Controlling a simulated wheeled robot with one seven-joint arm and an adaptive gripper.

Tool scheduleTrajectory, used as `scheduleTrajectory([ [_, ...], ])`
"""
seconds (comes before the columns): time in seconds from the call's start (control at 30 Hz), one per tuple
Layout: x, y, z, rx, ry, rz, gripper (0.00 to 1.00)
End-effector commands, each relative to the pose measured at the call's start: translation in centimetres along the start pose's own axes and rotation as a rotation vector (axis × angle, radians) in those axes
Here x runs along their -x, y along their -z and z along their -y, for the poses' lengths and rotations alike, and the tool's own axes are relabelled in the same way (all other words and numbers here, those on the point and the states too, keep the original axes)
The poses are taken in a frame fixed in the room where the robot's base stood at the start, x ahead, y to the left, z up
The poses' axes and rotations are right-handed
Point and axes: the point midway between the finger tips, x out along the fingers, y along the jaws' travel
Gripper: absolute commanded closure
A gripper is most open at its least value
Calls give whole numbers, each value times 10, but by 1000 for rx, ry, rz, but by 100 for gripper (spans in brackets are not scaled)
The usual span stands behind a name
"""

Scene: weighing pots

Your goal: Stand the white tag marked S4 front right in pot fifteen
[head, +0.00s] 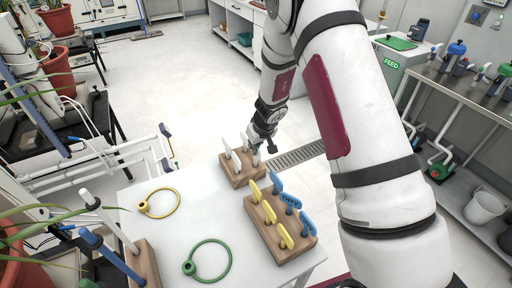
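White tags (237,162) stand in a small wooden block (239,180) at the far end of the white table. Their markings are too small to read, so I cannot tell which is S4. My gripper (257,158) points down at the right side of this block, close to the tags. Its fingers are small and partly merged with the tags, so I cannot tell whether they hold one. Terracotta pots with plants stand at the left: one at the lower left edge (14,262), one higher up (58,72) and one at the top (57,22). No pot number is legible.
A larger wooden block (291,254) holds yellow and blue tags. A yellow ring (178,203) and a green ring (229,262) lie on the table (185,230). A wooden block (146,262) with tall white and blue sticks stands front left. White rails (95,165) lie beyond the table.

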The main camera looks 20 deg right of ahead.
Motion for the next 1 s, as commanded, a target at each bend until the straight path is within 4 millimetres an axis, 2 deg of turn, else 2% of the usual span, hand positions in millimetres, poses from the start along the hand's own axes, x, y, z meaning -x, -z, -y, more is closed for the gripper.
scheduleTrajectory([
  [0.47,19,7,0,2,-1,0,100],
  [1.0,50,20,0,2,-2,-1,100],
])
